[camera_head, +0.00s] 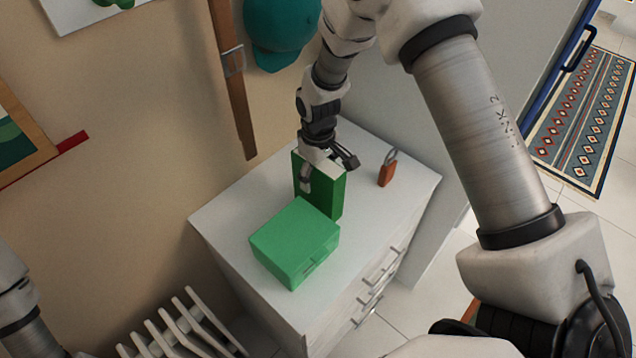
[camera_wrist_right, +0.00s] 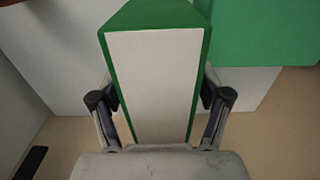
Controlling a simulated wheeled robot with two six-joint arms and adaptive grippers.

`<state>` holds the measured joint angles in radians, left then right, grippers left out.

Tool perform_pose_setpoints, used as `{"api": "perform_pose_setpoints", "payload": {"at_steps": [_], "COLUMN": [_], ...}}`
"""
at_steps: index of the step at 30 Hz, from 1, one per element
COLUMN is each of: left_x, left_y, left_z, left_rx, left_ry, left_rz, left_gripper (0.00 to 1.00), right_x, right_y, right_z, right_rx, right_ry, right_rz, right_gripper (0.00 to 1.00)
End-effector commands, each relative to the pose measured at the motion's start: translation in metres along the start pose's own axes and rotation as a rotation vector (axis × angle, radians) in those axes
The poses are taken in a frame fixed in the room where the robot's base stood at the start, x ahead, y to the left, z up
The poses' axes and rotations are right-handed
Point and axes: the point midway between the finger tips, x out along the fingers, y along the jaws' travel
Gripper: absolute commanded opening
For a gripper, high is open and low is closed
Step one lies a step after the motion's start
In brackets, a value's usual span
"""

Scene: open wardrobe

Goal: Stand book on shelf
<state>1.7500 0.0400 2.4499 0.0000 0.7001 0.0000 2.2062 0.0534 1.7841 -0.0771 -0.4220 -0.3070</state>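A dark green book (camera_head: 329,193) stands upright on the white cabinet top (camera_head: 393,206), close behind a lighter green box. My right gripper (camera_head: 328,172) is over the book's top from above, with a finger on either side of it. In the right wrist view the book (camera_wrist_right: 153,85) shows its white page edge between the two fingers, which appear closed against its green covers. Whether the book's lower edge touches the cabinet top is hard to tell. My left gripper is out of view; only part of my left arm shows at the lower left.
The green box (camera_head: 294,243) lies at the cabinet's front left; it also shows in the right wrist view (camera_wrist_right: 265,35). An orange padlock-like object (camera_head: 387,169) stands right of the book. A belt (camera_head: 233,75) and teal cap (camera_head: 279,32) hang behind. A white slatted rack (camera_head: 180,330) is below left.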

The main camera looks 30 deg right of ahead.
Motion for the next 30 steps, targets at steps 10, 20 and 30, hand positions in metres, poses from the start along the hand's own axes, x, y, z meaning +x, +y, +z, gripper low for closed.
{"api": "perform_pose_setpoints", "payload": {"at_steps": [10, 20, 30], "left_x": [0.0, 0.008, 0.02], "left_y": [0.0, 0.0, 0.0], "left_z": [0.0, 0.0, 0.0], "left_rx": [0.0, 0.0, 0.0], "left_ry": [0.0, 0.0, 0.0], "left_rz": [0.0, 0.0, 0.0], "left_gripper": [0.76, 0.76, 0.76], "right_x": [0.0, -0.022, -0.094], "right_y": [0.0, 0.0, 0.0], "right_z": [0.0, -0.001, -0.001], "right_rx": [0.0, 0.0, -0.001], "right_ry": [0.0, 0.005, 0.003], "right_rz": [0.0, 0.002, 0.001], "right_gripper": [0.0, 0.0, 0.0]}}
